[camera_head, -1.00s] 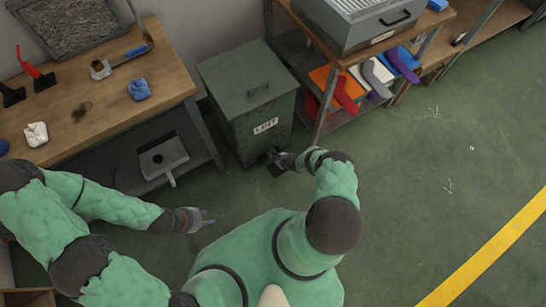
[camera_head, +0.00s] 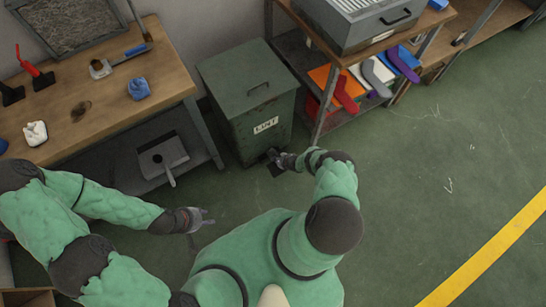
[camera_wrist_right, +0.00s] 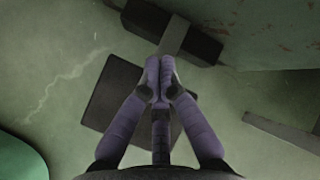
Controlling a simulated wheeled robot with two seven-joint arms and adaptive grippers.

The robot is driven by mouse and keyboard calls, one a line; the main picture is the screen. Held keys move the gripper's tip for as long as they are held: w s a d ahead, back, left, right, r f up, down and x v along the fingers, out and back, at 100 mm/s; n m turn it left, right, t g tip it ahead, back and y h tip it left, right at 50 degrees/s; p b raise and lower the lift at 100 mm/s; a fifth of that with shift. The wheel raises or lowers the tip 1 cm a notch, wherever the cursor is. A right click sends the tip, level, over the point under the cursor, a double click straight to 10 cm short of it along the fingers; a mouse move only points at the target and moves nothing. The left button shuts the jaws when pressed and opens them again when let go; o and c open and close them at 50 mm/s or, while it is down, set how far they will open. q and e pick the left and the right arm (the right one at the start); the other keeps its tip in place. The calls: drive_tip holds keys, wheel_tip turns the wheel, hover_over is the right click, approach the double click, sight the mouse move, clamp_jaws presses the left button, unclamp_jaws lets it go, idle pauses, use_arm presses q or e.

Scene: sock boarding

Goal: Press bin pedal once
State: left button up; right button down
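The green metal bin (camera_head: 245,85) stands against the wall with its flat lid down and a LINT label on its front. Its dark pedal plate (camera_head: 276,170) sits low at the bin's front. In the right wrist view the pedal (camera_wrist_right: 106,96) is a dark plate lying partly behind my fingers, with a grey bar running to the bin's base. My right gripper (camera_wrist_right: 160,68) is shut and empty, its fingertips together over the pedal; I cannot tell if they touch it. My left gripper (camera_head: 208,217) is apart from the bin, with its fingers spread and empty.
A wooden workbench (camera_head: 110,100) stands left of the bin, with a grey dustpan-like tool (camera_head: 163,158) on its lower shelf. A shelf unit (camera_head: 300,22) stands right of the bin and holds coloured socks (camera_head: 347,92). The green floor at the right is clear.

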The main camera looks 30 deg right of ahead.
sight(275, 164)
drive_tip(key=shift+s+a+f+b, duration=0.25)
drive_tip(key=shift+f+b, duration=0.1)
drive_tip(key=shift+f, duration=0.2)
drive_tip(key=shift+s+a+f+b, duration=0.15)
drive_tip(key=shift+s+f+b, duration=0.15)
drive_tip(key=shift+f, duration=0.25)
idle(0.3)
drive_tip(key=shift+f+b, duration=0.4)
drive_tip(key=shift+f, duration=0.2)
idle(0.6)
idle(0.3)
drive_tip(key=shift+r+p, duration=1)
drive_tip(key=shift+r, duration=0.05)
drive_tip(key=shift+w+d+r+p, duration=0.1)
drive_tip(key=shift+w+r+p, duration=0.05)
drive_tip(key=shift+r+p, duration=0.3)
drive_tip(key=shift+w+r+p, duration=0.15)
drive_tip(key=shift+r+p, duration=0.2)
drive_tip(key=shift+r, duration=0.2)
drive_tip(key=shift+w+r, duration=0.1)
drive_tip(key=shift+d, duration=0.1)
drive_tip(key=r+p, duration=0.4)
drive_tip(key=r, duration=0.1)
drive_tip(key=shift+w+r+p, duration=0.1)
drive_tip(key=shift+w+p, duration=0.15)
drive_tip(key=shift+p, duration=0.1)
